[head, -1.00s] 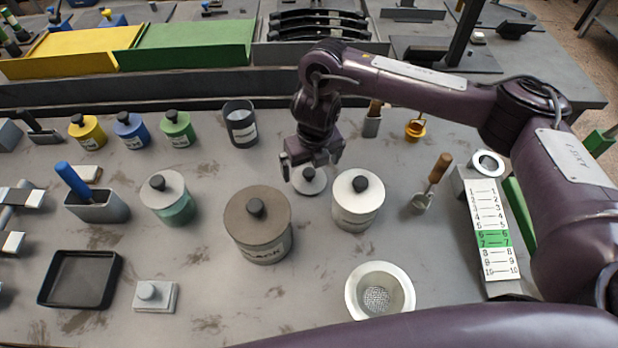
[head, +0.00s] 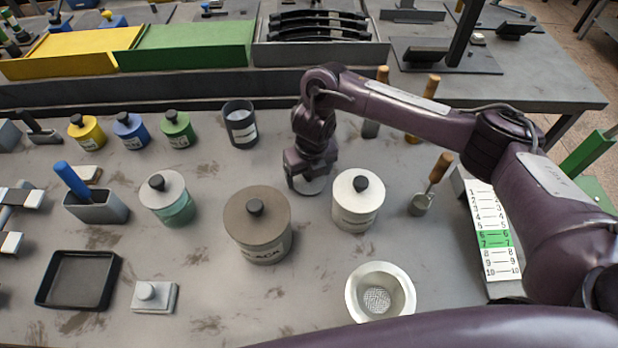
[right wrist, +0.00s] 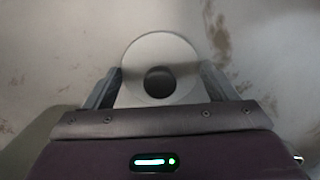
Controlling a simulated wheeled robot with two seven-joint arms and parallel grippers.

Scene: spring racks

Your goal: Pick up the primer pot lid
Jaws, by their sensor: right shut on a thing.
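A round pale grey lid with a dark knob lies low at the tabletop, between the large dark pot and the white pot. In the head view only part of the lid (head: 314,188) shows below my right gripper (head: 306,182). The right wrist view shows the lid (right wrist: 160,48) from above, with its dark knob between the two fingers of my right gripper (right wrist: 160,90). The gripper is shut on the lid; the exact contact is hard to see. An open dark pot (head: 240,127) with a pale label stands behind and to the left. My left gripper is not in view.
A large dark-lidded pot (head: 258,230) stands close on the left and a white lidded pot (head: 357,205) close on the right. A strainer bowl (head: 380,291) is at the front. A wooden-handled tool (head: 432,182) stands further right. Bare table lies behind the large pot.

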